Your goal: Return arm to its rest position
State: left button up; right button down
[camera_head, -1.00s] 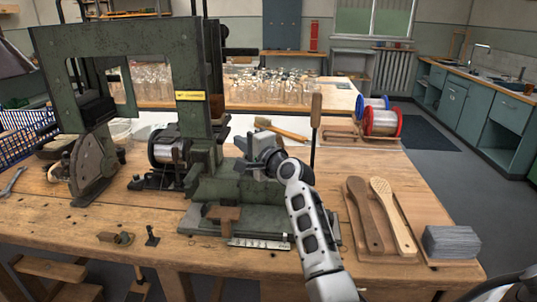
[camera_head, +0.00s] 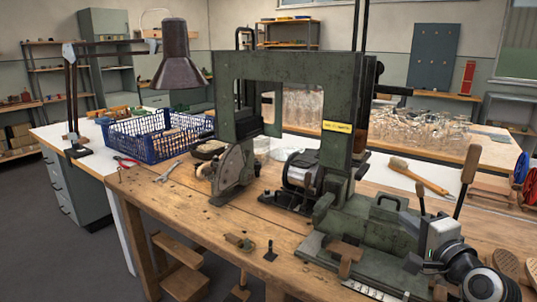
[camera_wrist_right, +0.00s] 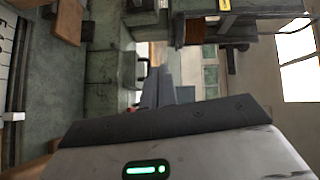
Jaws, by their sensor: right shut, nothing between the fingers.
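My right gripper (camera_head: 410,224) is at the lower right of the head view, its arm coming in from the bottom right corner. It is over the green base of the tufting machine (camera_head: 345,140), in front of its handle. In the right wrist view the fingers (camera_wrist_right: 158,85) are together, with nothing between them. I cannot tell whether they touch the machine. My left gripper is not in view.
A tall lever with a wooden grip (camera_head: 468,166) stands just behind my right gripper. Brush blanks (camera_head: 506,263) lie at the right edge.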

jog(key=s+a+f+n+g, duration=0.2)
jog(key=s+a+f+n, duration=0.2)
jog(key=f, duration=0.4)
jog(key=s+a+f+n+g, duration=0.2)
jog(key=s+a+f+n, duration=0.25)
jog(key=f, duration=0.25)
jog(key=s+a+f+n+g+y, duration=0.1)
jog(key=s+a+f+n, duration=0.3)
jog(key=s, duration=0.3)
jog(key=s+a+f+n+g, duration=0.1)
jog(key=s+a+f+n, duration=0.4)
jog(key=s+a+f, duration=0.1)
jog(key=shift+s+a+g+y, duration=0.3)
jog(key=shift+s+a+y, duration=0.15)
jog(key=shift+s, duration=0.55)
